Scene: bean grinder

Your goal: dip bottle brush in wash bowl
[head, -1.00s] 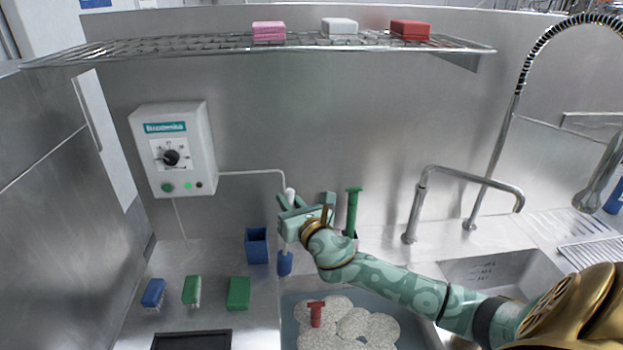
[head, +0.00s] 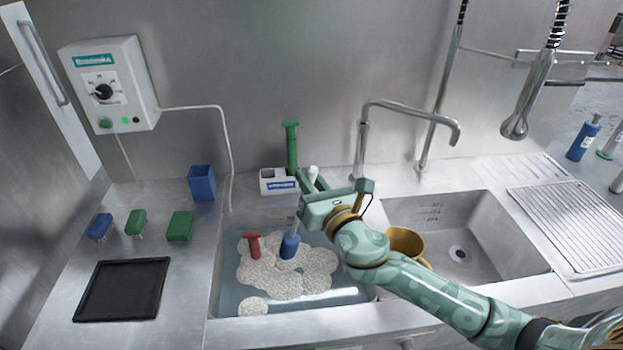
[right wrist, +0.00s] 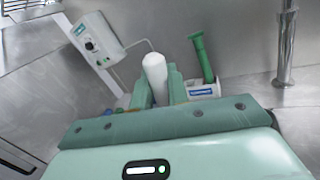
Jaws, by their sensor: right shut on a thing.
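My right gripper (head: 312,192) is shut on the bottle brush, which has a white handle and a blue head (head: 289,246). The handle's rounded white top (right wrist: 154,68) stands up between the fingers in the right wrist view. The brush is tilted slightly, head down, over the left basin (head: 228,285), which holds water and white foam (head: 285,277) and looks like the wash bowl. The blue head overlaps the foam; I cannot tell whether it touches it. My left gripper is out of view.
A red brush (head: 253,246) stands in the foam. Behind are a green brush (head: 291,150) in a white holder (head: 272,182), a blue cup (head: 202,183) and a tap (head: 365,130). A mustard-coloured vessel (head: 405,240) is partly hidden behind my arm at the right sink (head: 500,255).

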